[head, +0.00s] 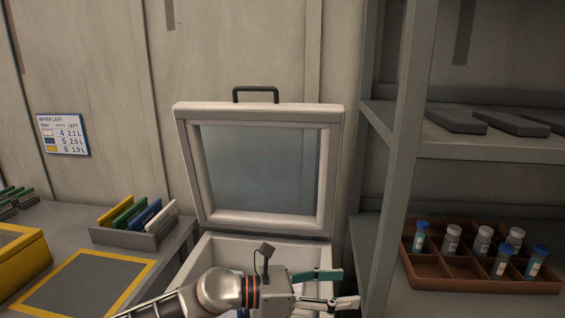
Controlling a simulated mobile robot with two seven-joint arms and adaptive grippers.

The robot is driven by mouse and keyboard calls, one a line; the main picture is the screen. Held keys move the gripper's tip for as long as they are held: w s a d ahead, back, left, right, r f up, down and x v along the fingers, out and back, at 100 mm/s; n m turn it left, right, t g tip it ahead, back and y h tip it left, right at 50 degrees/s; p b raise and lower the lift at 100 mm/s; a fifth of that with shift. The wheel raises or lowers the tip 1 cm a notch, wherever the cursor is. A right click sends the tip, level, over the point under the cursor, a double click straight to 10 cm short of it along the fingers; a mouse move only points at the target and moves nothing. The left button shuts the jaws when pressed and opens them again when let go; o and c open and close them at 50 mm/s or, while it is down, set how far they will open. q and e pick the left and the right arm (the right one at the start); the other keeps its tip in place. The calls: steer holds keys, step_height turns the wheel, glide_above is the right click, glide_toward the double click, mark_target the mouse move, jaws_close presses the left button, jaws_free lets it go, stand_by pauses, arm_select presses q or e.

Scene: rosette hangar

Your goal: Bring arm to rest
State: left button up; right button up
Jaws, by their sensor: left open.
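My left arm comes in from the bottom left. My left gripper (345,287) is open, its two fingers apart and pointing right, with nothing seen between them. It is in front of and over the right part of a white box (209,253). The box's framed clear lid (335,170) stands raised against the wall, with a dark handle (256,89) on top. My arm hides much of the box's inside. My right gripper is not in view.
A grey shelf (487,148) stands at the right, close to the gripper; a brown divided tray (487,284) there holds several vials. At left are a rack (130,236) of coloured cards, a yellow-edged mat (83,284) and a yellow case (25,262).

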arm_select(q)
step_height(320, 180, up, 5)
steer(key=n+t+h, duration=0.2)
steer(key=n+t, duration=0.3)
steer(key=n, duration=0.2)
steer(key=w+a+r+n+t+y, duration=0.1)
steer(key=w+a+n+t+y, duration=0.15)
steer(key=a+n+t, duration=0.35)
steer(key=w+a+n+t+y, duration=0.1)
steer(key=a+n+t+y, duration=0.25)
steer(key=n, duration=0.45)
steer(key=a+f+n+t+y, duration=0.2)
steer(key=a+f+n+y, duration=0.2)
steer(key=a+n+y, duration=0.55)
steer(key=s+a+f+n+g+y, duration=0.25)
steer(key=a+f+n, duration=0.35)
steer(key=a, duration=0.4)
steer(key=s+a+f+n+g+y, duration=0.3)
steer(key=s+a+f+n+g, duration=0.15)
steer(key=s+a+f, duration=0.5)
steer(key=s+a+f+n+g+y, duration=0.25)
steer(key=s+a+f+g, duration=0.35)
steer(key=s+a, duration=0.55)
steer(key=d+f+n+t+h+b, duration=0.3)
steer(key=d+f+h, duration=0.4)
steer(key=d+f, duration=1.1)
steer(key=shift+f+t+b, duration=0.75)
steer(key=shift+f+b, duration=0.35)
steer(key=shift+f, duration=0.1)
